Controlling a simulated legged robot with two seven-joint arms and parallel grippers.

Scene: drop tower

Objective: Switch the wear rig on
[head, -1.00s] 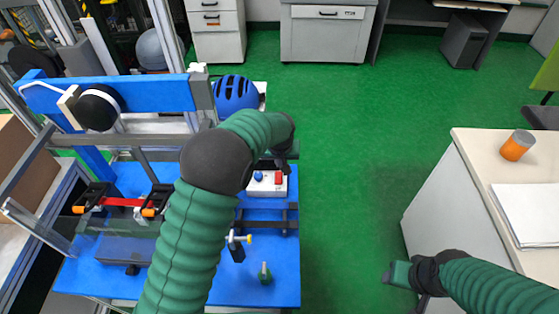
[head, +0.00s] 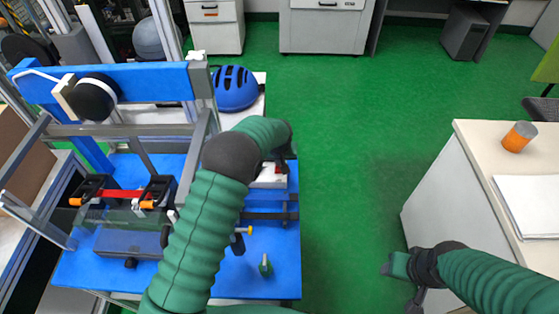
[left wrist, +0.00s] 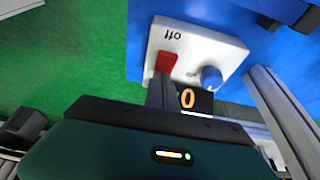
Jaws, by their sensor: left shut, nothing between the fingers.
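The wear rig (head: 120,85) is a blue bench and frame at the left. Its white control box (left wrist: 195,48) carries a red rocker switch (left wrist: 166,64), a blue knob (left wrist: 211,77) and a small display (left wrist: 188,98) with an orange 0. "Off" is printed beyond the switch's far end. My left gripper (left wrist: 160,92) is shut and empty, its tip at the near end of the switch; I cannot tell whether they touch. In the head view my left gripper (head: 280,166) covers much of the box (head: 268,180). My right gripper (head: 396,266) hangs over the floor, its fingers unclear.
A blue helmet (head: 235,90) lies behind the box. A green knob (head: 265,265) and a yellow-tipped part (head: 240,238) stand on the front of the bench. A counter (head: 480,140) with an orange can (head: 519,137) stands right. Green floor is free between.

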